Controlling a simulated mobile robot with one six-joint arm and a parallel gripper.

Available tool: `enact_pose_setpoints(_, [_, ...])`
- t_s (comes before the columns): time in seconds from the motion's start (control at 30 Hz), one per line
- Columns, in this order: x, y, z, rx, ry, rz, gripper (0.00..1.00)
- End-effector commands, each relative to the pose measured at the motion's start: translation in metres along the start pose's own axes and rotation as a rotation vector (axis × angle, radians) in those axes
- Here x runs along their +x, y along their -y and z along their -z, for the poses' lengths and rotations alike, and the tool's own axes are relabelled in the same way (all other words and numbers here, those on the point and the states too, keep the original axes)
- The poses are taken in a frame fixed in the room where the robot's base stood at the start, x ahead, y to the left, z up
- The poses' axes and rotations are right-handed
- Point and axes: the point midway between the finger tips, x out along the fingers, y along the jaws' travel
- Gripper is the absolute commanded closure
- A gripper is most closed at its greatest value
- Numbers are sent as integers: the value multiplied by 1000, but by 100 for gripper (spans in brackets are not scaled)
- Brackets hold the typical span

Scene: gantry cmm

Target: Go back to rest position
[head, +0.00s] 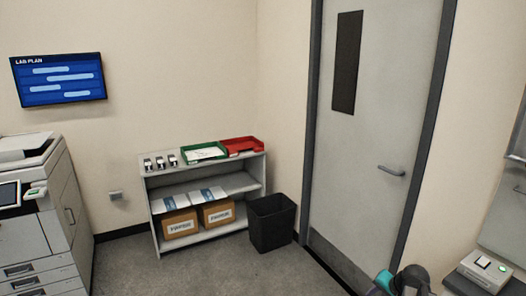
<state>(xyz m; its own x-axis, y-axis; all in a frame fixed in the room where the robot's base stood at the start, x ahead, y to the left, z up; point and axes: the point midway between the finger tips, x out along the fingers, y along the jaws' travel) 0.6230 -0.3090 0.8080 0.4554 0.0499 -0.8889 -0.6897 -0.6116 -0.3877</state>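My gripper is not in view. A dark rounded part with a teal cap shows at the bottom edge, right of centre; it looks like a piece of my arm, and the rest of it is cut off by the frame. No object is seen held.
A grey door (370,140) is shut. A black bin (271,223) stands beside a low shelf (246,183) with a green tray (205,153), a red tray (242,145) and boxes. A printer (68,212) is at left. A small device (485,268) sits lower right. The middle floor (220,272) is clear.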

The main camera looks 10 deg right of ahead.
Motion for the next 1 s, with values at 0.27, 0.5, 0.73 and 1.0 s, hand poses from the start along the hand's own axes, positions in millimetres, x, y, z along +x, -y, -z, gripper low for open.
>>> enact_pose_setpoints(0.27, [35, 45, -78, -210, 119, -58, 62])
enact_pose_setpoints(0.5, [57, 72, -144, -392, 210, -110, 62])
enact_pose_setpoints(0.73, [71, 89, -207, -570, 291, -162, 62])
enact_pose_setpoints(1.0, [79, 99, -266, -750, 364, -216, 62])
